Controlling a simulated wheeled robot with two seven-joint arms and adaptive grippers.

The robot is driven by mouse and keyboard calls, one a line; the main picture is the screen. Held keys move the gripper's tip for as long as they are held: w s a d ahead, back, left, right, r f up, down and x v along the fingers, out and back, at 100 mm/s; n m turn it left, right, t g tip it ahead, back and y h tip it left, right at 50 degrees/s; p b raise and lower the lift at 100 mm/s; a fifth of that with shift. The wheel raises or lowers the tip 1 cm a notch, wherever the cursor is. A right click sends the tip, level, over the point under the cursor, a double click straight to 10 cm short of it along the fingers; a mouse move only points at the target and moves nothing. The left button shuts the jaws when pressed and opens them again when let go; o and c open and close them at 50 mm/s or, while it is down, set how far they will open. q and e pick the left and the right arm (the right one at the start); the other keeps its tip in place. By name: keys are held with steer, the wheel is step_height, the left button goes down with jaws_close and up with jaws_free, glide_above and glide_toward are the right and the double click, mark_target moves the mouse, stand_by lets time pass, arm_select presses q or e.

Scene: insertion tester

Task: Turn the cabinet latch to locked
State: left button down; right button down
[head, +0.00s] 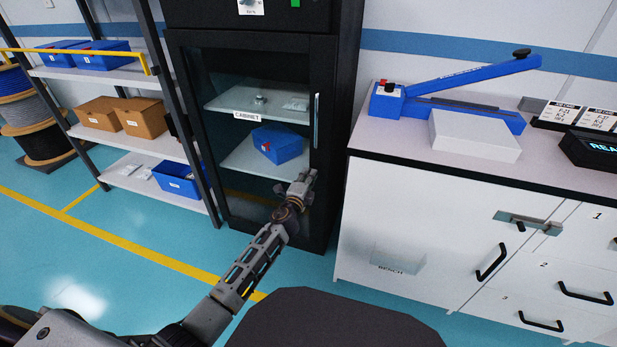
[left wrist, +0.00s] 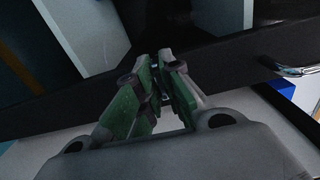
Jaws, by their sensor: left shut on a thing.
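The black cabinet (head: 345,75) has a closed glass door with a "CABINET" label (head: 252,115) and an upright metal handle (head: 317,120). My left gripper (head: 306,179) is at the right frame of the door, below the handle. In the left wrist view its green-sided fingers (left wrist: 164,72) are close together against the dark frame, shut on a small part that I take to be the cabinet latch. The fingers hide most of the latch, so I cannot tell which way it is turned. The handle end also shows in the left wrist view (left wrist: 291,70). My right gripper is not in view.
The white bench (head: 395,230) stands right of the cabinet, with a blue lever device (head: 455,85) on top and a metal latch plate (head: 528,223) on its front. Open shelves (head: 115,72) with bins stand to the left.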

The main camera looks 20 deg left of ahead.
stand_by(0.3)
arm_select(q)
steer(key=c, duration=1.6)
jaws_free()
steer(key=shift+o, duration=0.2)
steer(key=shift+s, duration=0.15)
steer(key=s, duration=1.1)
steer(key=shift+s+a, duration=0.2)
steer(key=shift+s, duration=0.15)
steer(key=shift+f, duration=0.2)
